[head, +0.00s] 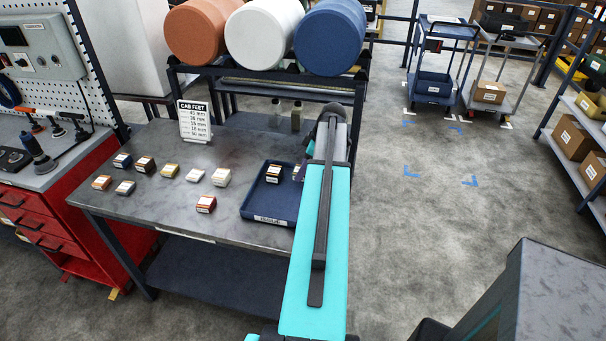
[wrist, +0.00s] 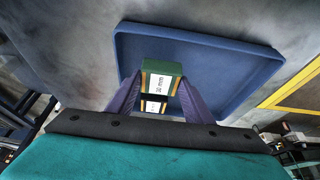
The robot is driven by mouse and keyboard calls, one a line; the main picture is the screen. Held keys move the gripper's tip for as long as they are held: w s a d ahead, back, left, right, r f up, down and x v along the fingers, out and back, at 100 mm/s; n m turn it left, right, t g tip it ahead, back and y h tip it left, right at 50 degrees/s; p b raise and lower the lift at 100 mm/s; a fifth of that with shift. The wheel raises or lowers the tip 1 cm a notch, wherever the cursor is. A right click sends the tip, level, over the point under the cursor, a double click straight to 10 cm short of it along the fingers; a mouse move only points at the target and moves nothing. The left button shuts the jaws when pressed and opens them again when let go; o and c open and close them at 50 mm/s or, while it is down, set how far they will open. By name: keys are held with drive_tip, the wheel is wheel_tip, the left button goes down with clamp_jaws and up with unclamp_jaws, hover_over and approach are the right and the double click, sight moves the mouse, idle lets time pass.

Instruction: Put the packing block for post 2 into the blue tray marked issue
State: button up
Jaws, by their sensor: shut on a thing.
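The packing block (wrist: 163,84) is between the two purple fingers of my gripper (wrist: 160,98) in the wrist view. It has a green edge and white labels; one seems to read 30 mm, but it is small. The blue tray (wrist: 235,68) spreads behind and under it. In the head view the tray (head: 262,210) is at the table's right end, with a label on its front. A small labelled block (head: 273,174) shows inside its outline, apparently the held one. I cannot tell whether it touches the tray floor. My arm hides the tray's right side and most of the gripper.
Several small labelled blocks (head: 196,175) stand on the grey table (head: 165,215) left of the tray. A CAB FEET sign (head: 195,122) stands behind them. Large rolls (head: 264,35) lie on a rack at the back. Floor to the right is open.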

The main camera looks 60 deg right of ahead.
drive_tip(key=shift+d+f, duration=0.1)
drive_tip(key=shift+d, duration=0.05)
idle(0.3)
drive_tip(key=shift+f+p, duration=0.9)
drive_tip(key=shift+f, duration=0.75)
drive_tip(key=shift+f, duration=0.15)
drive_tip(key=o, duration=1.1)
drive_tip(key=shift+r, duration=0.2)
drive_tip(key=shift+b+v, duration=2.05)
drive_tip(key=shift+v, duration=3.9)
drive_tip(key=shift+r, duration=0.2)
